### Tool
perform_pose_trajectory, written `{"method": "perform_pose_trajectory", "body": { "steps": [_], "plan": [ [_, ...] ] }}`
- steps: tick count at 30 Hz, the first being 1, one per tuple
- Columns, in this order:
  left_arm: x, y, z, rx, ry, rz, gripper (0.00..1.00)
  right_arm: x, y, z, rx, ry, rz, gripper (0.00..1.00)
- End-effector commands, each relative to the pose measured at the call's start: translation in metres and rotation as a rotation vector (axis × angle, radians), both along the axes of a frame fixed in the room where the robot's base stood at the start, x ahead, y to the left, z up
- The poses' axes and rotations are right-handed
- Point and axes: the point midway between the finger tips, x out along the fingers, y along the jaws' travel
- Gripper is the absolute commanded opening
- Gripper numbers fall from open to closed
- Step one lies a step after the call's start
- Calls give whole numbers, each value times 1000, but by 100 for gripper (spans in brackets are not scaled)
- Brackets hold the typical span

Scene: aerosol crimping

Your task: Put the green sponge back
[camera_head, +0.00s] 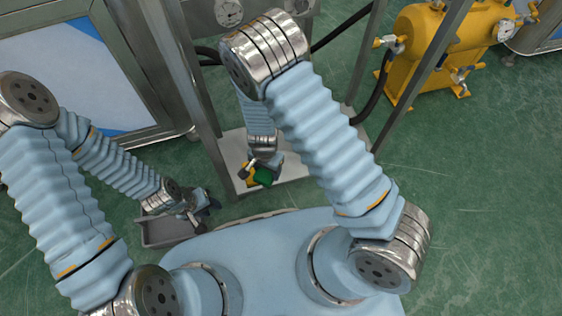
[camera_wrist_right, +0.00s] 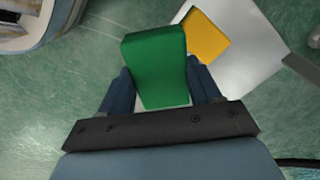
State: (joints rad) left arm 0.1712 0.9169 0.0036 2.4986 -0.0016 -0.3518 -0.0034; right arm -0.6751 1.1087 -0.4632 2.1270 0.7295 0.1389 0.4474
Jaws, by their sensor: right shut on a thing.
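The green sponge (camera_wrist_right: 155,65) is a block held between the two dark fingers of my right gripper (camera_wrist_right: 162,92), which is shut on it. In the head view the sponge (camera_head: 263,177) shows as a small green patch at the end of my right arm, over the pale shelf (camera_head: 228,150) of the metal frame. A flat yellow piece (camera_wrist_right: 206,36) lies on that shelf beside the sponge in the wrist view. My left gripper (camera_head: 200,208) is at the grey tray (camera_head: 160,241); its fingers are too small and dark to tell their state.
Metal posts (camera_head: 190,75) of the frame rise around the shelf, close to my right arm. A yellow tank machine (camera_head: 430,45) stands behind at the right, with a black hose nearby. A metal-framed cabinet (camera_head: 70,70) is at the left. The green floor at right is clear.

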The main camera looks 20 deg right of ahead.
Motion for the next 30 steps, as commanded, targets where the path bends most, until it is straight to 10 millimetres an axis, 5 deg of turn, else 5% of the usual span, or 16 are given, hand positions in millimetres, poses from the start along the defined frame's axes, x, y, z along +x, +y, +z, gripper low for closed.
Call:
{"method": "perform_pose_trajectory", "body": {
  "steps": [4, 10, 17, 24, 30],
  "plan": [
    [0, -1, -10, -2, 1, -2, 35, 29, -32, -22, -1, 1, -5, 38],
    [-1, -2, -20, -5, 4, -3, 35, 49, -53, -59, 0, 1, 0, 38],
    [-1, -3, -23, -7, 5, -4, 35, 58, -61, -72, 0, 0, 2, 38],
    [-1, -4, -34, -9, 6, -6, 35, 60, -64, -107, 1, 2, 3, 38],
    [-1, -4, -33, -9, 6, -6, 35, 61, -64, -107, 1, 0, 4, 38]
  ]
}}
